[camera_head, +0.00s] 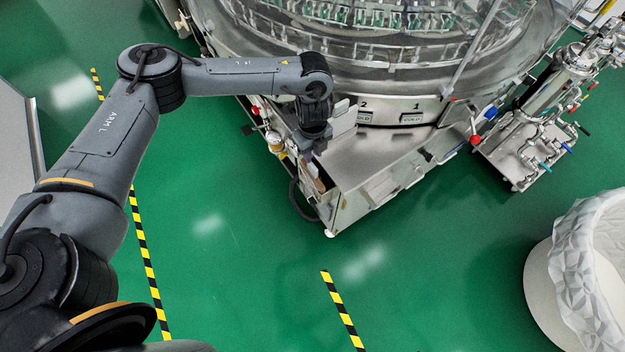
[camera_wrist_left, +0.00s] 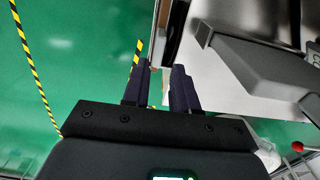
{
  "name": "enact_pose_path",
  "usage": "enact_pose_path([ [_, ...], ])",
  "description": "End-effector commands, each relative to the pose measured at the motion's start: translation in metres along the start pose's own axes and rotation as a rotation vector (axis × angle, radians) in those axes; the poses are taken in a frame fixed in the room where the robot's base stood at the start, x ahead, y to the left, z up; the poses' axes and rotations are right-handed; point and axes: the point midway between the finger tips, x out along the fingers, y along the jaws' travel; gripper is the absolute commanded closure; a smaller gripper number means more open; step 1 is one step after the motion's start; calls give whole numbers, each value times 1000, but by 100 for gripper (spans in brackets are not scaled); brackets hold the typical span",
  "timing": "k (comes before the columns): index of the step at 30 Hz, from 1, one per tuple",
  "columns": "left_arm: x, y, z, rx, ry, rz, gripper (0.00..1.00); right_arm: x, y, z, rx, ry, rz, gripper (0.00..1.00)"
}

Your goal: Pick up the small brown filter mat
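A small brown patch (camera_head: 319,184) shows at the left end of the steel box at the washer's front corner in the head view. It may be the filter mat, but it is too small to be sure. My left gripper (camera_head: 306,155) is just above and left of it, pointing down, its fingertips hard to make out. In the left wrist view my left gripper's two dark fingers (camera_wrist_left: 160,80) stand apart. A pale strip shows between them, and I see no mat clearly held. My right gripper is not in view.
The steel box (camera_head: 365,160) juts out below the round glass washer (camera_head: 400,60). A valve cart (camera_head: 530,140) stands at the right, and a white lined bin (camera_head: 541,285) at the lower right. The green floor (camera_head: 230,270) in front is clear, with yellow-black tape.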

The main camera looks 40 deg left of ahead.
Motion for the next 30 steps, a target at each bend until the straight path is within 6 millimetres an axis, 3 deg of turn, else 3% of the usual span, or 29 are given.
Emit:
enact_pose_path([
  [3,19,0,-1,1,0,1,72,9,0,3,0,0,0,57],
  [10,34,0,-1,1,0,0,72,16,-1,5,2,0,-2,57],
  [19,71,2,0,0,0,1,72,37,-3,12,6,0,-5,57],
  [30,76,2,-1,0,1,-1,72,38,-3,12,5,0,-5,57],
])
